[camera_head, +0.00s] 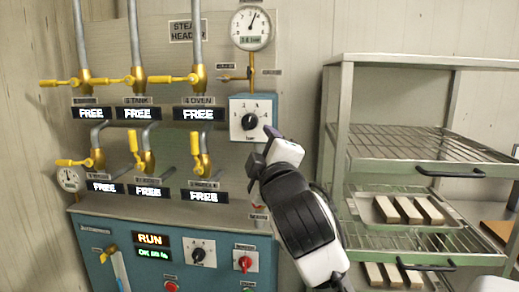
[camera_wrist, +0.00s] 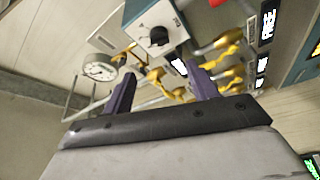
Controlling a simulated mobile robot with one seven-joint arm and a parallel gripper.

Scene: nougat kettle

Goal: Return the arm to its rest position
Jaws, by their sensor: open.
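My gripper (camera_head: 262,150) is raised in front of the steam header panel, just below and right of the blue box with the black knob (camera_head: 250,122). In the wrist view my gripper (camera_wrist: 160,88) shows two purple fingers spread apart with nothing between them. The knob (camera_wrist: 158,36) shows beyond the fingertips, apart from them. My white and black arm reaches up from the lower right of the head view. Whether the fingers touch the panel cannot be told from the head view.
Yellow-handled valves (camera_head: 190,79) on pipes cover the panel at left, with FREE displays below them. A round gauge (camera_head: 251,28) is above the knob box. A blue control cabinet (camera_head: 90,255) stands below. A metal rack (camera_head: 345,130) with trays of pale bars is close at right.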

